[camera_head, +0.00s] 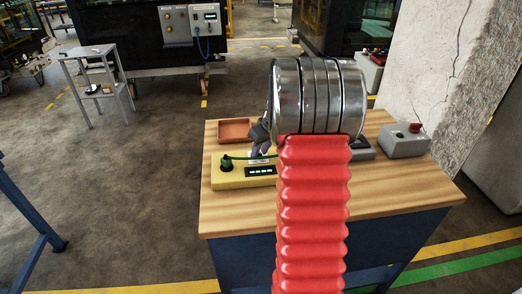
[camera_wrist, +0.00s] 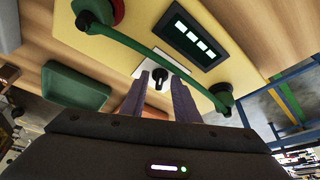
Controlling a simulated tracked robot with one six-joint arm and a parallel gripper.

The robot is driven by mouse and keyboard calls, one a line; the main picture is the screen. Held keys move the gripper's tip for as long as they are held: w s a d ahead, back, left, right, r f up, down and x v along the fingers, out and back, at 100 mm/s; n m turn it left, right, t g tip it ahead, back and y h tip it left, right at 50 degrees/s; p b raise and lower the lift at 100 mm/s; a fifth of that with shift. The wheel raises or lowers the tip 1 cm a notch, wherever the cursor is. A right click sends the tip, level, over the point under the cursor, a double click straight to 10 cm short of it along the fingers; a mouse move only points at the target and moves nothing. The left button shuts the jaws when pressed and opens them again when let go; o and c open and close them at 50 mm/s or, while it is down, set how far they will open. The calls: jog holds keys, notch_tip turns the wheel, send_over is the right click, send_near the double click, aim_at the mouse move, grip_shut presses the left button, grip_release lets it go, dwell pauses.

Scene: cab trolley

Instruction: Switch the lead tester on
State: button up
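The yellow lead tester (camera_head: 228,182) lies on the left part of the wooden bench top. Its display (camera_head: 262,171) shows several lit bars, also in the wrist view (camera_wrist: 195,46). A green lead (camera_wrist: 140,48) runs across the tester between two plugs. A small black switch knob (camera_wrist: 160,77) stands on a white plate (camera_wrist: 148,68). My gripper (camera_wrist: 160,79) is open, its two purple fingertips on either side of the knob with gaps visible. In the head view my gripper (camera_head: 261,143) is partly hidden by my arm. I cannot tell the switch's setting.
An orange-brown tray (camera_head: 234,130) lies behind the tester. A grey box with a red button (camera_head: 405,142) stands at the bench's right, beside a dark grey item (camera_head: 362,149) partly hidden by my arm. A green tray (camera_wrist: 75,87) shows in the wrist view. The bench front (camera_head: 235,215) is clear.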

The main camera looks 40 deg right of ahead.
jog(key=shift+c, duration=0.4)
grip_shut()
jog(key=shift+d, duration=0.15)
jog(key=shift+m, duration=0.5)
jog(key=shift+a+m+h, duration=0.25)
jog(key=shift+m+h, duration=0.15)
jog(key=shift+m, duration=0.3)
jog(key=shift+w+a+m+g+h, duration=0.15)
jog(key=shift+m+h, duration=0.25)
jog(key=shift+m, duration=0.6)
jog(key=shift+a+m+g+h, duration=0.1)
jog(key=shift+m+g+h, duration=0.25)
jog(key=shift+m, duration=0.65)
jog(key=shift+w+m+g+h, duration=0.1)
jog(key=shift+m+g+h, duration=0.3)
jog(key=shift+m, duration=0.95)
jog(key=shift+w+m+g+h, duration=0.1)
jog(key=shift+m+g+h, duration=0.25)
jog(key=shift+m, duration=1)
